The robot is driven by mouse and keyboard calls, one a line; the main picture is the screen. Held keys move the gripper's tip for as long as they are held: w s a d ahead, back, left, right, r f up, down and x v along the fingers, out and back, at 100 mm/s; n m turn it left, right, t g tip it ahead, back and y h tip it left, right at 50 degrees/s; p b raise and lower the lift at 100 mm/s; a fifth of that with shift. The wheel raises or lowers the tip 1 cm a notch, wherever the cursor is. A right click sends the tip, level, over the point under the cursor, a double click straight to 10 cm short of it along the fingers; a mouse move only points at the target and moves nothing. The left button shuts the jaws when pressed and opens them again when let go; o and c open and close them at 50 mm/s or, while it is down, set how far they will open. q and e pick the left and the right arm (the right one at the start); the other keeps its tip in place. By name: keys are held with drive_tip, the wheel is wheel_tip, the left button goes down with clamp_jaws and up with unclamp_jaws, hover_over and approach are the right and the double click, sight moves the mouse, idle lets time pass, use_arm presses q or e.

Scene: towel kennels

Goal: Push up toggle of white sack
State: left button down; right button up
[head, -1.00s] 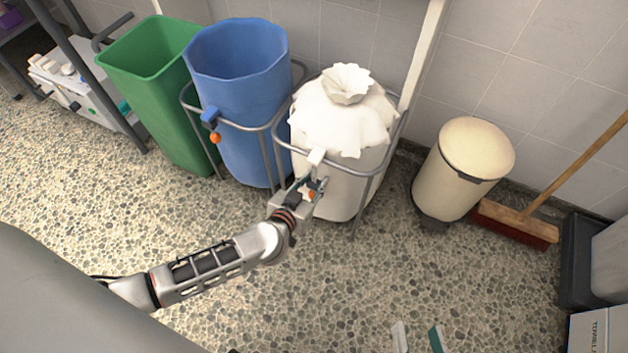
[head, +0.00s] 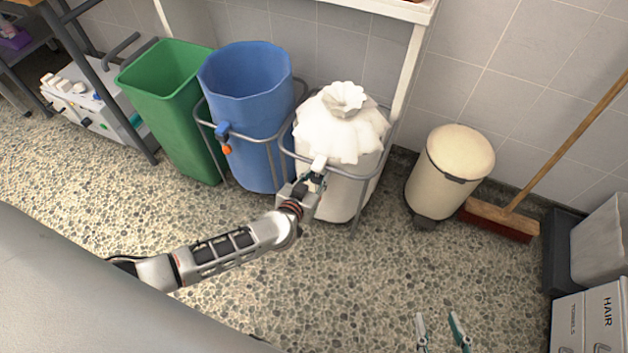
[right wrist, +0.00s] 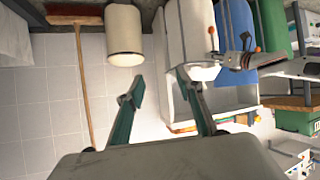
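The white sack (head: 345,190) hangs in a grey metal ring frame, its top gathered into a ruffled neck. Its white toggle (head: 319,162) is on the front left of the ring. My left gripper (head: 313,180) is right at the toggle from below, with its fingertips close under the white part; its fingers largely hide what is between them, so I cannot tell whether they are shut on it. The left gripper also shows in the right wrist view (right wrist: 228,60). My right gripper (head: 440,330) is open and empty, low over the floor; its two green fingers (right wrist: 168,108) stand wide apart.
A blue sack (head: 245,80) with its own toggle and a green bin (head: 165,75) stand left of the white sack. A cream pedal bin (head: 450,170), a broom (head: 505,215) and boxes (head: 590,320) are at the right. The floor in front is clear.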

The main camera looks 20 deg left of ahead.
sight(318, 169)
use_arm(q)
drive_tip(key=shift+w+d+r+p, duration=0.15)
drive_tip(key=shift+r+p, duration=0.15)
drive_tip(key=shift+r, duration=0.3)
drive_tip(key=shift+w+a+r+p, duration=0.15)
drive_tip(key=shift+r+p, duration=0.15)
drive_tip(key=shift+r, duration=0.3)
drive_tip(key=shift+s+r+p, duration=0.1)
drive_tip(key=shift+r+p, duration=0.3)
drive_tip(key=shift+p, duration=0.15)
drive_tip(key=shift+s+f, duration=0.15)
drive_tip(key=shift+s, duration=0.05)
use_arm(e)
drive_tip(key=d, duration=0.1)
drive_tip(key=s+d+f, duration=0.1)
drive_tip(key=d+f, duration=0.1)
drive_tip(key=shift+s+g+h, duration=0.3)
drive_tip(key=shift+s+h, duration=0.05)
drive_tip(key=shift+h, duration=0.05)
use_arm(q)
drive_tip(key=c, duration=1.7)
unclamp_jaws()
drive_tip(key=shift+o, duration=0.4)
use_arm(e)
drive_tip(key=shift+w+r, duration=0.2)
drive_tip(key=shift+a+r, duration=0.1)
